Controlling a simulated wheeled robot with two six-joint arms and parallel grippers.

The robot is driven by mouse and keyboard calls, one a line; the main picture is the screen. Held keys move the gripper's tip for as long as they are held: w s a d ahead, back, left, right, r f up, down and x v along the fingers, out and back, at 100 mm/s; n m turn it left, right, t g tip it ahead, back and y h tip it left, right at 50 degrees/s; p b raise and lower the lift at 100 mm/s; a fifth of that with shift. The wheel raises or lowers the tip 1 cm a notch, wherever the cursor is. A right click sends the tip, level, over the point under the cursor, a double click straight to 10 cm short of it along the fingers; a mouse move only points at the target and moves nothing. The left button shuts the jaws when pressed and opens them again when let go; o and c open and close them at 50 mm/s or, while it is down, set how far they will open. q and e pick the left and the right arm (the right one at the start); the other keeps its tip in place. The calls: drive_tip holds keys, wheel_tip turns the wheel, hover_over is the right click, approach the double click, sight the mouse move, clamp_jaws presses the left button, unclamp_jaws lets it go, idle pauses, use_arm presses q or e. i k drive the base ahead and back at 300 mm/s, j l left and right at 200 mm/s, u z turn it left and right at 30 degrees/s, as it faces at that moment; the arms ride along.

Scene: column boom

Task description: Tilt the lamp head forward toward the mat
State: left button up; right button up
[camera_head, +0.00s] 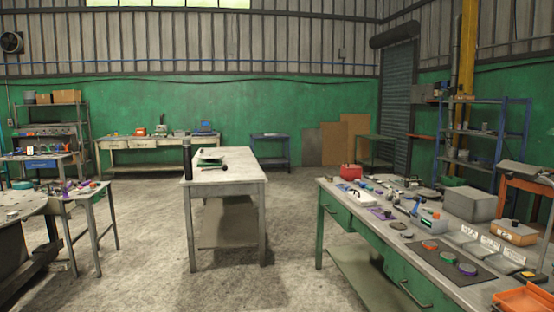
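Neither of my grippers is in view. I cannot clearly make out a lamp head. On the pale table in the middle, a black upright cylinder (187,158) stands at the near left corner. Beside it lies a flat green item (210,162) with something pale on top, and a small dark object (222,167) is at its right; these are too small to identify. A dark flat mat (447,252) lies on the right-hand workbench with several coloured rings on it. I cannot tell whether this is the task's mat.
The right workbench (405,268) is crowded with small parts, a grey box (468,204) and a red case (350,172). A small table (88,197) stands at left. Concrete floor (290,260) is open between them.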

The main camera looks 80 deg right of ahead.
sight(510, 169)
drive_tip(key=z, duration=4.15)
